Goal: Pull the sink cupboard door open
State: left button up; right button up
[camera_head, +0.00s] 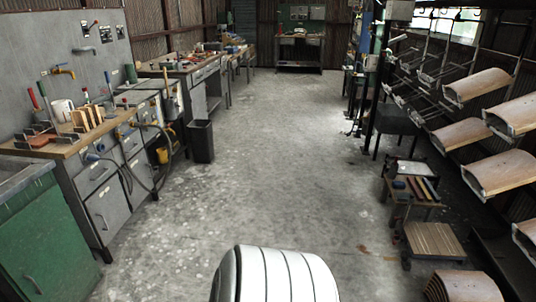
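The sink cupboard (50,225) is at the lower left, its green front partly cut off by the picture's left and bottom edges. Its door looks shut, with a small handle (33,285) low on the green face. A grey metal sink top (38,172) sits above it, also cut off on the left. Neither of my grippers is in view.
A grey drawer cabinet (100,185) with a wooden top adjoins the sink on its far side; a dark hose hangs from it. A dark bin (201,141) stands farther along. The concrete floor (270,160) is clear in the middle. A low cart (412,190) and hanging curved wooden panels line the right.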

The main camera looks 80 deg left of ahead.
aim_at(45, 250)
jog(key=u, duration=4.45)
jog(key=i+j+u, duration=0.1)
jog(key=i, duration=0.4)
jog(key=i+j+u, duration=0.15)
jog(key=i, duration=0.35)
